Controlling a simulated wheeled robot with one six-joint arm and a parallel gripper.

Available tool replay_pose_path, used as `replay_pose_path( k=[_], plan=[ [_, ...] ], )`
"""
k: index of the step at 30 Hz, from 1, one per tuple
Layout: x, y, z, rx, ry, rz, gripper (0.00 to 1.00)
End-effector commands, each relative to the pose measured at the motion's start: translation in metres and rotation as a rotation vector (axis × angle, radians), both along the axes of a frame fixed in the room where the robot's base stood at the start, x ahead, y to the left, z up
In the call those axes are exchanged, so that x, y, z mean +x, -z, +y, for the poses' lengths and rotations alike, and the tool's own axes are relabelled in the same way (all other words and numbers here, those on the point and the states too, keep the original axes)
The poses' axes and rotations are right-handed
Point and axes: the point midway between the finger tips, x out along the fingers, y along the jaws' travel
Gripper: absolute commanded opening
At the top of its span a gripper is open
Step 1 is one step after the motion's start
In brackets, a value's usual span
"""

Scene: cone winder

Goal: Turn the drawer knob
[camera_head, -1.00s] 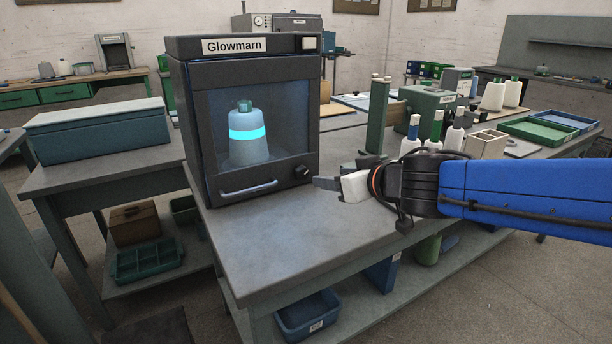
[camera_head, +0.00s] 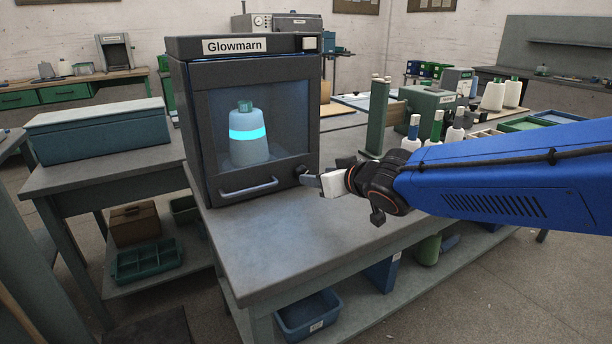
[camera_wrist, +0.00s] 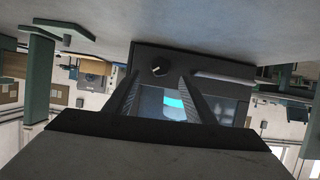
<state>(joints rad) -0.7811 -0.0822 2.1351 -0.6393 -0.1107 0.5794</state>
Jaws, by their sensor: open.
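The dark Glowmarn cabinet (camera_head: 190,130) stands on the grey bench, its glass front shut. Its small dark knob (camera_head: 301,170) is at the lower right of the front, to the right of the bar handle (camera_head: 248,188). The wrist view is upside down; there the knob (camera_wrist: 160,68) shows beyond and between the fingers, and the handle (camera_wrist: 222,76) is right of it. My gripper (camera_head: 325,174) is open, just right of and in front of the knob. In the wrist view my gripper (camera_wrist: 160,88) shows an empty gap; contact cannot be seen.
A pale bottle (camera_head: 248,148) with a glowing cyan band stands inside the cabinet. A tall green post (camera_head: 377,118) and several bottles stand behind my arm. The bench top (camera_head: 270,240) in front of the cabinet is clear.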

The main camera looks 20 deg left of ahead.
Motion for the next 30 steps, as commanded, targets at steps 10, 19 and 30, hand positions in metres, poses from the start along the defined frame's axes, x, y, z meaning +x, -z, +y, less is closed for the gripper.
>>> replay_pose_path(
  k=[10,19,30],
  plan=[
    [0.031,0.020,0.035,-0.001,0.000,0.002,0.50],
    [0.047,0.030,0.054,-0.001,-0.001,0.001,0.50],
    [0.049,0.031,0.057,0.000,0.000,0.000,0.50]
  ],
)
